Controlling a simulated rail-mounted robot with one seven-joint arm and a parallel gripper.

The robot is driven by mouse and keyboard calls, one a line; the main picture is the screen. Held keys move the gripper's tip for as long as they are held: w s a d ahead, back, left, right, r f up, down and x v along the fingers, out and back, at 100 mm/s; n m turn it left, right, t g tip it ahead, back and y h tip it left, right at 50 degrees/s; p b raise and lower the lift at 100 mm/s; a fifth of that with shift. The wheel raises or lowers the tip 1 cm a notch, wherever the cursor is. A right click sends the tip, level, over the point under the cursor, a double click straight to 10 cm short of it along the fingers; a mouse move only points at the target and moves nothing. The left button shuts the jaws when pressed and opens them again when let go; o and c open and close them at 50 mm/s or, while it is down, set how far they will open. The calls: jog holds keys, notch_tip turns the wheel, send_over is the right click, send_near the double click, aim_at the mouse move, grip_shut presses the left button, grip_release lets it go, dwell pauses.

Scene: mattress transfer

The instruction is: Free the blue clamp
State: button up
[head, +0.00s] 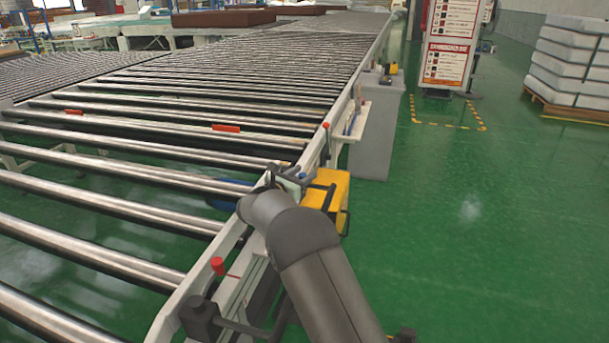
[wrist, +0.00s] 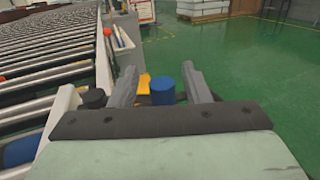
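A blue upright cylinder (wrist: 162,91), which looks like the blue clamp's knob, shows between the fingers in the wrist view. My gripper (wrist: 160,76) is open. One finger is on each side of the blue part, with visible gaps; I cannot tell its exact depth between them. In the head view my gripper (head: 290,178) is at the conveyor's right side rail, near a yellow box (head: 338,188). My arm hides most of the clamp there. The clamp's lower part is hidden in the wrist view.
The roller conveyor (head: 170,123) fills the left side. A red knob (head: 217,265) stands on its near rail, and red pieces (head: 226,128) lie among the rollers. A grey cabinet (head: 372,135) stands beside the rail.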

aim_at(302, 174)
jog(key=shift+r, duration=0.35)
notch_tip(302, 174, up, 3)
jog(key=shift+f, duration=0.1)
jog(key=s+d+r, duration=0.3)
jog(key=s+r, duration=0.6)
jog(key=s, duration=0.4)
jog(key=shift+s+d+r, duration=0.2)
jog(key=shift+s+d, duration=0.05)
jog(key=shift+d, duration=0.15)
